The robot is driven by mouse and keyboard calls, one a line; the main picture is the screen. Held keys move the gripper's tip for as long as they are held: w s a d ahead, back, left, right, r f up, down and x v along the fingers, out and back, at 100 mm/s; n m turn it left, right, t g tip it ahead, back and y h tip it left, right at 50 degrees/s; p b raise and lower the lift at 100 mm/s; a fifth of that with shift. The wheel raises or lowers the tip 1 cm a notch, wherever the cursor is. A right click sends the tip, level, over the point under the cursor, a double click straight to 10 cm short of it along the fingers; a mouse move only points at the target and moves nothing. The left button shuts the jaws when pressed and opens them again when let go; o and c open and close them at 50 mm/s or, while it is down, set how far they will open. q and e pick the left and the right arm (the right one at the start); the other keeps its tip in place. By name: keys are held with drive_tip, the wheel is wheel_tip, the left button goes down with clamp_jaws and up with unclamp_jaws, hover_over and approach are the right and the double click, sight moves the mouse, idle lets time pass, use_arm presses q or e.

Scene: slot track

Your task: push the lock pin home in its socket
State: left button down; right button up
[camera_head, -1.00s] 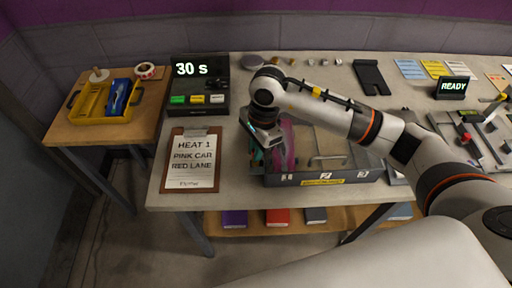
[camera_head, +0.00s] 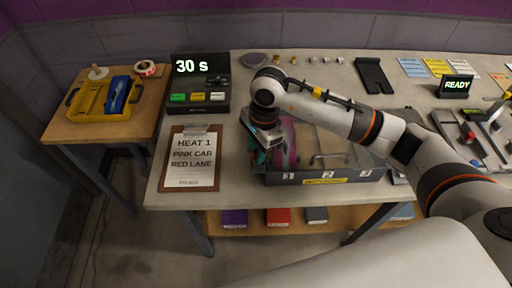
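I cannot make out the lock pin or its socket in the head view. My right gripper (camera_head: 262,157) points down at the left compartment of a grey tray (camera_head: 340,179) on the main bench. Its fingers are mostly hidden behind its own body and the tray's contents, so I cannot tell whether it is open or shut, or on what. A teal shape shows right by the fingertips, and a pink thing (camera_head: 289,145) stands just right of them in the same compartment. My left gripper is not in view.
A clipboard (camera_head: 191,187) reads "HEAT 1 PINK CAR RED LANE". Behind it stands a timer box (camera_head: 198,108) showing 30 s. A yellow tray (camera_head: 88,99) sits on the left side table. Track parts (camera_head: 463,128) and a READY display (camera_head: 456,86) are at the right.

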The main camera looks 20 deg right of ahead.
drive_tip(key=shift+s, duration=0.15)
wheel_tip(320, 180, up, 12)
drive_tip(key=d+b, duration=0.1)
drive_tip(key=b, duration=0.1)
drive_tip(key=shift+w+d, duration=0.35)
drive_tip(key=shift+f, duration=0.15)
